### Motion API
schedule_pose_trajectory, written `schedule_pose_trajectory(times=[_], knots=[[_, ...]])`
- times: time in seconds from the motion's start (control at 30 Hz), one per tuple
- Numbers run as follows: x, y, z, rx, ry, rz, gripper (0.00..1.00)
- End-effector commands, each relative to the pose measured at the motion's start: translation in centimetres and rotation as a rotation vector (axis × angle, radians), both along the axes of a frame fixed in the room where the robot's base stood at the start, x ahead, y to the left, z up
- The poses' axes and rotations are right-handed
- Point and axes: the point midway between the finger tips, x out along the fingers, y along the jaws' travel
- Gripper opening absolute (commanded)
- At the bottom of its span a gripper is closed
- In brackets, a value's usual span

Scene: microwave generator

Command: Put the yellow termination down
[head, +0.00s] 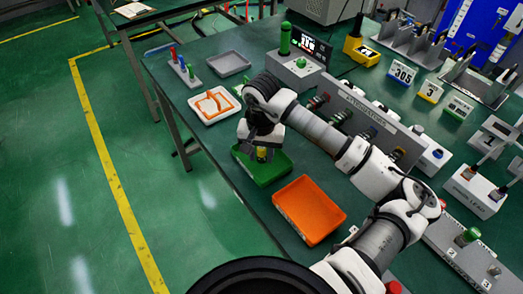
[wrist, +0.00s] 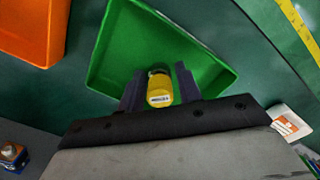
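The yellow termination (wrist: 160,90) is a small yellow cylinder with a dark end and a white label. It is between the two dark fingers of my gripper (wrist: 160,76), which look closed on its sides. In the head view the yellow termination (head: 262,154) shows just below my gripper (head: 262,148), over the green tray (head: 266,174). In the wrist view the green tray (wrist: 118,45) lies beneath the fingers. I cannot tell whether the termination touches the tray floor.
An orange tray (head: 309,210) lies to the right of the green one. A white tray with orange items (head: 213,104) and an empty grey tray (head: 229,63) lie farther back. The grey attenuators rack (head: 366,117) stands behind my arm. The table's left edge is close to the green tray.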

Motion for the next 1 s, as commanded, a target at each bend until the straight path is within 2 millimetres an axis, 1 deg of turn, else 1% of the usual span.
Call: schedule_pose_trajectory(times=[0.03,0.07,0.37,0.67,0.77,1.0], knots=[[0.0,0.0,0.1,0.0,-0.002,0.0,0.41],[0.1,0.0,0.1,0.001,-0.003,0.0,0.45],[0.1,0.0,0.4,0.0,-0.006,0.0,0.45],[0.2,-0.1,2.3,0.0,-0.01,0.0,0.45],[0.2,-0.1,4.1,-0.005,-0.014,0.002,0.45],[0.2,-0.1,9.3,-0.003,-0.013,0.001,0.45]])
